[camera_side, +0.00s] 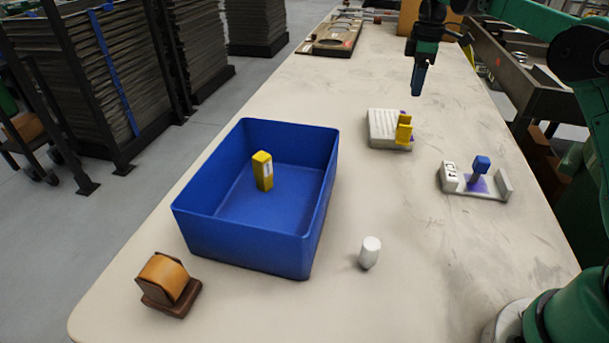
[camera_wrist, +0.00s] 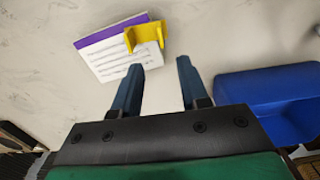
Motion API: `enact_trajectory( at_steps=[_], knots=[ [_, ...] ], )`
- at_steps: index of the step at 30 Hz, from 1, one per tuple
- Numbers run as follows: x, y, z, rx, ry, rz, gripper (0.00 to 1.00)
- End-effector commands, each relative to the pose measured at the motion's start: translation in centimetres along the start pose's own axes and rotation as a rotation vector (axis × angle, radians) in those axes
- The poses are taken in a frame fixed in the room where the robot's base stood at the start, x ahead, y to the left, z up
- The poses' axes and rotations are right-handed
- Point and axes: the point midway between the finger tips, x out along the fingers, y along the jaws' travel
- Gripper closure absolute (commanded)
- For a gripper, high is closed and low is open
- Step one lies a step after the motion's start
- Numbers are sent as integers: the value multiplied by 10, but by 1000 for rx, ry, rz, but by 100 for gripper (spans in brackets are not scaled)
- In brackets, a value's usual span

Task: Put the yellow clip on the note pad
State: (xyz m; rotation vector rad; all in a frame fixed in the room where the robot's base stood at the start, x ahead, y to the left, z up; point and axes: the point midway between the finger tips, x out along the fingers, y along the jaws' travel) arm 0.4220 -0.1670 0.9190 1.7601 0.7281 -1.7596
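The yellow clip (camera_side: 404,131) stands at the right edge of the white note pad (camera_side: 383,126) in the side view. In the wrist view the clip (camera_wrist: 146,36) overlaps a corner of the pad (camera_wrist: 112,60), across the end of its purple band. Whether it grips the pad's edge or only rests there, I cannot tell. My gripper (camera_side: 418,82) is above the table, beyond and above the pad. In the wrist view its two dark blue fingers (camera_wrist: 159,68) are apart with nothing between them, and both pad and clip lie past the left finger's tip.
A blue bin (camera_side: 250,243) holds an upright yellow block (camera_side: 263,171). A brown tape-like holder (camera_side: 168,283), a white cylinder (camera_side: 369,252) and a pale stand with a blue-topped post (camera_side: 481,164) are on the table. Flat boards (camera_side: 336,38) lie at the far end. The table around the pad is clear.

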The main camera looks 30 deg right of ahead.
Motion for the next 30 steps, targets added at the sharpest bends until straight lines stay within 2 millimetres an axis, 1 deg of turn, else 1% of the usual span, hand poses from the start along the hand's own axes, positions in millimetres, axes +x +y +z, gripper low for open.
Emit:
enact_trajectory(
  at_steps=[1,7,11,14,15,17,18,20,21,23,25,27,30],
  knots=[
    [-5,0,0,0,0,0,61],
    [-18,-3,-2,10,4,8,61],
    [-31,-19,-11,70,27,52,61],
    [-44,-43,-20,153,69,107,61],
    [-48,-54,-22,193,91,130,61],
    [-52,-73,-25,252,128,163,61],
    [-54,-86,-26,291,155,182,61],
    [-54,-106,-27,349,198,207,61],
    [-53,-119,-26,387,228,221,61],
    [-49,-139,-24,444,278,239,61],
    [-41,-162,-20,511,338,253,61],
    [-30,-183,-16,574,398,261,61],
    [-14,-207,-10,650,476,260,61]
  ],
)
